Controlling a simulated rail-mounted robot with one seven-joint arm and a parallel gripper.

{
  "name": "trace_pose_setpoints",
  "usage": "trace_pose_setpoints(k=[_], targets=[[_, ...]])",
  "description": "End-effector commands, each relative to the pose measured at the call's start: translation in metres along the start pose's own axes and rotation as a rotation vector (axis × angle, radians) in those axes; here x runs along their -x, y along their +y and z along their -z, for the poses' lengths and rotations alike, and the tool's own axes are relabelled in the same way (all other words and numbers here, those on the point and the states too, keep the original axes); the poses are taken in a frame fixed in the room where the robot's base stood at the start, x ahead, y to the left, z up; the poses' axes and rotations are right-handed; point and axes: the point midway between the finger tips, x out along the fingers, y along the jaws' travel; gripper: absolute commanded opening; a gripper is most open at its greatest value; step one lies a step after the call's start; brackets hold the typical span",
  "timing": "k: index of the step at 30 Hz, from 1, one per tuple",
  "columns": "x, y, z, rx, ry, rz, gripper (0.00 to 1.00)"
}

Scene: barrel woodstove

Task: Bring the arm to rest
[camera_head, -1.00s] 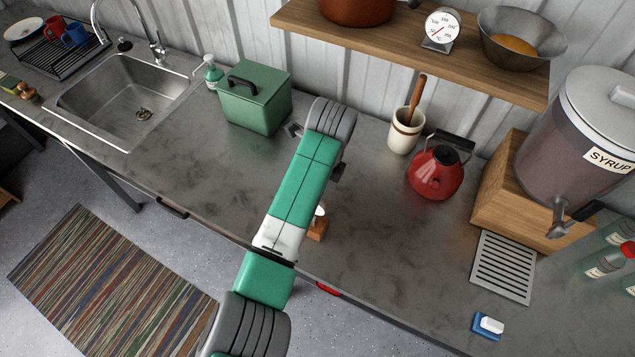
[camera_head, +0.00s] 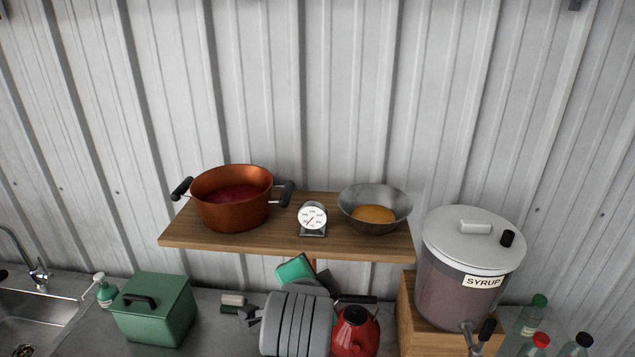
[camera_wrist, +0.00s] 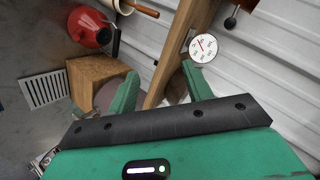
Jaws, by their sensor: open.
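My gripper (camera_wrist: 160,84) shows in the wrist view with its two green fingers spread apart. Nothing is held between them; the wooden shelf (camera_wrist: 180,42) and the wall show beyond. My arm is folded up in the head view, low in the middle, in front of the shelf (camera_head: 280,243) and beside the red kettle (camera_head: 352,333). In the head view I cannot make out the fingertips.
An orange pot (camera_head: 232,210), a dial scale (camera_head: 312,219) and a metal bowl (camera_head: 374,216) stand on the shelf. A green box (camera_head: 155,318) stands left of my arm. The syrup dispenser (camera_head: 460,285) and several bottles stand right.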

Motion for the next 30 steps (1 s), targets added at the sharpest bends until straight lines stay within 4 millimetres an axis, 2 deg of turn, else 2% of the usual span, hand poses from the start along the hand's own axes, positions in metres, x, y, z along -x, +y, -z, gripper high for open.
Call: trace_pose_setpoints(k=[1,2,3,5,6,8,9,12,15,18,20,30], targets=[[0.035,-0.025,0.031,0.094,0.086,0.097,0.50],[0.055,-0.038,0.045,0.158,0.139,0.154,0.50],[0.083,-0.055,0.061,0.243,0.213,0.228,0.50],[0.129,-0.077,0.081,0.367,0.331,0.326,0.50],[0.162,-0.090,0.092,0.447,0.412,0.385,0.50],[0.211,-0.107,0.103,0.560,0.537,0.465,0.50],[0.244,-0.116,0.108,0.626,0.620,0.510,0.50],[0.314,-0.129,0.112,0.760,0.801,0.593,0.50],[0.363,-0.134,0.111,0.842,0.933,0.641,0.50],[0.390,-0.135,0.109,0.883,1.005,0.664,0.50],[0.396,-0.135,0.108,0.893,1.024,0.668,0.50],[0.397,-0.135,0.108,0.895,1.028,0.669,0.50]])
